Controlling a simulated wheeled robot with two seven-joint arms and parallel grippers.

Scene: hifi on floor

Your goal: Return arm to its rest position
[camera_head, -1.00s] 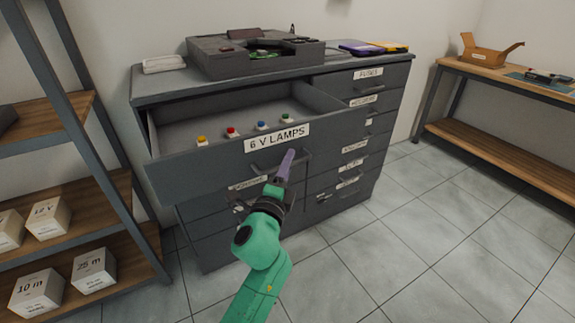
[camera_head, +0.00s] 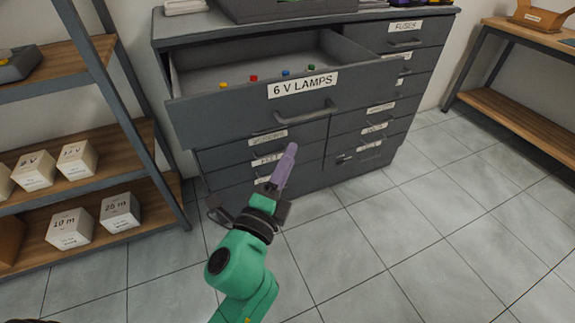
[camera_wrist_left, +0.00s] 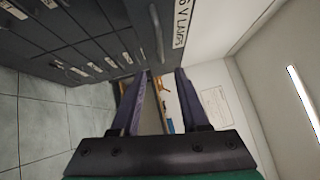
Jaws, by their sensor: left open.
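My left gripper (camera_head: 286,158), with purple fingers on a green arm, is in front of the grey drawer cabinet. It is apart from the handle (camera_head: 304,113) of the open "6 V LAMPS" drawer (camera_head: 232,110) and sits below it in the head view. In the left wrist view the two fingers (camera_wrist_left: 160,74) stand apart with nothing between them. The drawer is pulled out and holds a row of small lamps in yellow, red (camera_head: 254,78), blue and green. My right gripper is not in view.
A shelf rack (camera_head: 110,95) with several labelled white boxes stands at the left. A wooden bench (camera_head: 510,110) stands at the right. The tiled floor (camera_head: 420,230) between the cabinet and the bench is clear. The grey case (camera_head: 285,8) on the cabinet top is cut off by the frame.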

